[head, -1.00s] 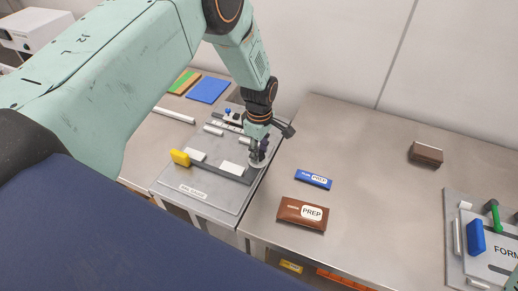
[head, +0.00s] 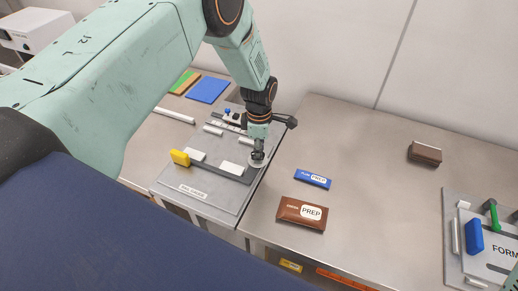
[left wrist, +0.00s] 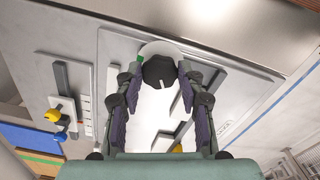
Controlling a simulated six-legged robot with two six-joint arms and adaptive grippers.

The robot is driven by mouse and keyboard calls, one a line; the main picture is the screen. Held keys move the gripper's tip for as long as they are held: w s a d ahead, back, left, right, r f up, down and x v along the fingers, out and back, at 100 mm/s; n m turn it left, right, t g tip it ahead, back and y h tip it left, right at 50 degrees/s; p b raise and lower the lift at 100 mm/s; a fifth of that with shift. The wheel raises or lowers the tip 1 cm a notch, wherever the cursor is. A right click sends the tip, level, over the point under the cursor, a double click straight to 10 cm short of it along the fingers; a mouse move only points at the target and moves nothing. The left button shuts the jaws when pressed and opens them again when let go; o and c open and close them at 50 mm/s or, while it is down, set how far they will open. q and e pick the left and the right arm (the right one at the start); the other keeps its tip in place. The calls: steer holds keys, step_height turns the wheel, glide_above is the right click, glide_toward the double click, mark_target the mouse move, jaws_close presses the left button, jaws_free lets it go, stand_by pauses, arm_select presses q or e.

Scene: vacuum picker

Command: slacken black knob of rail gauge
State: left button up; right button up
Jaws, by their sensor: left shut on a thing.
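The rail gauge (head: 203,201) is a grey plate with a dark rail (head: 222,170) and white blocks, on the left bench in the head view. Its black knob (left wrist: 158,72) shows in the left wrist view, with a white mark on it and a pale round disc behind it. My left gripper (head: 258,158) points down over the right end of the rail. Its two fingers (left wrist: 158,88) stand either side of the knob and are shut on it. In the head view the gripper mostly hides the knob.
Blue and brown PREP packs (head: 313,180) (head: 292,212) lie on the right bench. A brown box (head: 425,154) and a fixture with a blue block (head: 474,236) are further right. The bench's middle is clear.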

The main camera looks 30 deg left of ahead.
arm_select(q)
steer(key=shift+s+f, duration=0.1)
steer(key=o, duration=1.2)
steer(key=shift+c, duration=0.2)
step_height(320, 180, up, 12)
stand_by(0.4)
